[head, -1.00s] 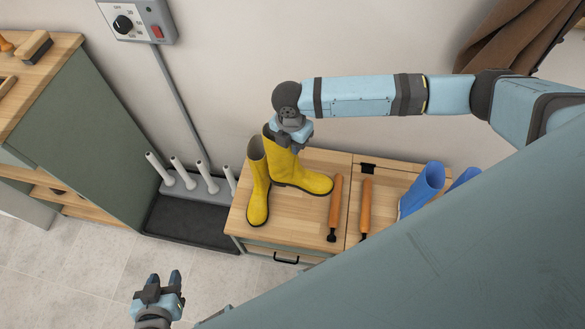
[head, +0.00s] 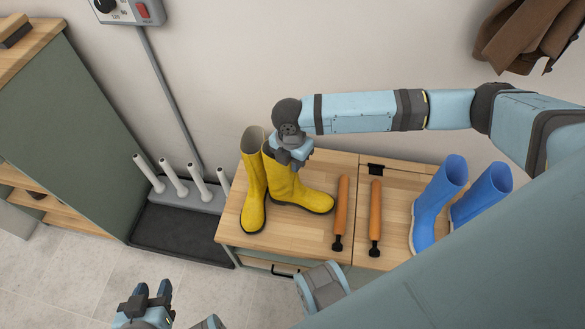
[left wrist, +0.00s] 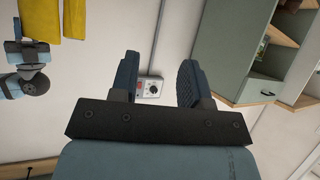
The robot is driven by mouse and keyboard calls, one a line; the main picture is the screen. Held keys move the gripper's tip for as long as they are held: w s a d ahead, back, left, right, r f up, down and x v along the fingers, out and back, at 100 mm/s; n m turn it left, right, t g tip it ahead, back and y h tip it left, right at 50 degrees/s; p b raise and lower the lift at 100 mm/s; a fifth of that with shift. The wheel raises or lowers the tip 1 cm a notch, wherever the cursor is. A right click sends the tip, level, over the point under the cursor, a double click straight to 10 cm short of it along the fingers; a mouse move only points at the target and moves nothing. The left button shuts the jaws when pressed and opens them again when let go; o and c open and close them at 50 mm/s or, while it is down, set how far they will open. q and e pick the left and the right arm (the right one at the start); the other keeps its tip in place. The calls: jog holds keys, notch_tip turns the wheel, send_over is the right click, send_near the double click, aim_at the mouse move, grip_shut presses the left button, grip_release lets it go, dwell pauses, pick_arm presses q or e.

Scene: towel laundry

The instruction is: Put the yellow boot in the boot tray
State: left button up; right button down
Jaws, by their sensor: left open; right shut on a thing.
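Two yellow boots stand on the wooden bench top. The left yellow boot (head: 254,185) is upright near the bench's left edge. The right yellow boot (head: 300,193) is beside it, its toe pointing right. My right gripper (head: 285,160) is shut on the top of this right boot; its fingertips are partly hidden. The dark boot tray (head: 165,235) lies on the floor left of the bench and looks empty, with several white pegs (head: 173,178) along its back. My left gripper (head: 150,290) is open and empty, low in front of the tray; its fingers also show in the left wrist view (left wrist: 157,85).
The bench (head: 300,236) also bears two orange-handled tools (head: 341,210) and a pair of blue boots (head: 436,204) at right. A green cabinet (head: 60,125) stands left of the tray. A control box (head: 130,10) hangs on the wall. The floor (head: 60,275) in front is clear.

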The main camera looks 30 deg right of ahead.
jog(key=shift+f, duration=0.45)
pick_arm(q)
jog(key=shift+w+d+r, duration=0.15)
jog(key=shift+d+r, duration=0.2)
jog(key=shift+r, duration=0.25)
pick_arm(e)
jog(key=c, duration=1.4)
grip_release()
jog(key=shift+f, duration=0.15)
jog(key=o, duration=0.3)
jog(key=shift+s, duration=0.1)
pick_arm(q)
jog(key=shift+a+f, duration=0.15)
pick_arm(e)
jog(key=shift+o, duration=0.2)
